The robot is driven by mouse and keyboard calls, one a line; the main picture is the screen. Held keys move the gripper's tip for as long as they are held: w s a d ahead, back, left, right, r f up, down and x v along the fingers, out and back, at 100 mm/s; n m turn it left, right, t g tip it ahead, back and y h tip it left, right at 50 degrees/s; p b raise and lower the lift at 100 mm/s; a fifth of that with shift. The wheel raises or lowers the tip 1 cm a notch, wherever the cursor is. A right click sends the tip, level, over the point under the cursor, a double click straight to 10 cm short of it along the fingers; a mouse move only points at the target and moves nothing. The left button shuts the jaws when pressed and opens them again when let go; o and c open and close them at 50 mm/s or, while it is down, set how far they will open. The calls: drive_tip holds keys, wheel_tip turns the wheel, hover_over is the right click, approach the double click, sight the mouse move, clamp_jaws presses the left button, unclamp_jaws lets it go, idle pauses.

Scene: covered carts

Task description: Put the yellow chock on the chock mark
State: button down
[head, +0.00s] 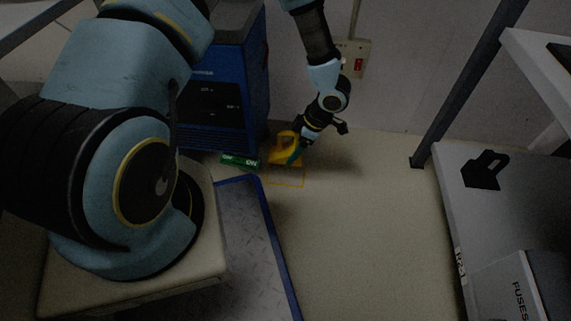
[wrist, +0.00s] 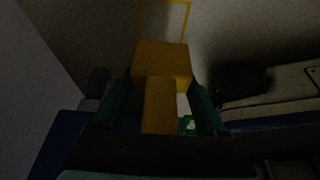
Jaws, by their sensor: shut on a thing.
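The yellow chock (head: 284,143) is near the floor by the blue machine in the head view. My gripper (head: 294,155) is shut on its handle, with green fingers. In the wrist view the chock (wrist: 162,62) sits between the two fingers of my gripper (wrist: 160,92). The chock mark (head: 289,186) is a thin yellow rectangle on the floor, just in front of the chock. It also shows in the wrist view (wrist: 188,17), beyond the chock. I cannot tell whether the chock touches the floor.
The blue machine (head: 225,85) stands close to the left of the chock. A green object with white lettering (head: 240,161) lies at its foot. A blue-edged metal plate (head: 265,235) is in front. A grey cart (head: 450,220) stands at the right. The floor between is clear.

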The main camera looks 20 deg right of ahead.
wheel_tip(320, 180, down, 10)
drive_tip(key=b, duration=0.5)
drive_tip(key=shift+r+b, duration=0.25)
drive_tip(key=shift+b, duration=0.1)
drive_tip(key=shift+r, duration=0.1)
unclamp_jaws()
drive_tip(key=p+v, duration=0.6)
drive_tip(key=v, duration=0.6)
drive_tip(key=shift+p, duration=0.35)
drive_tip(key=shift+a, duration=0.1)
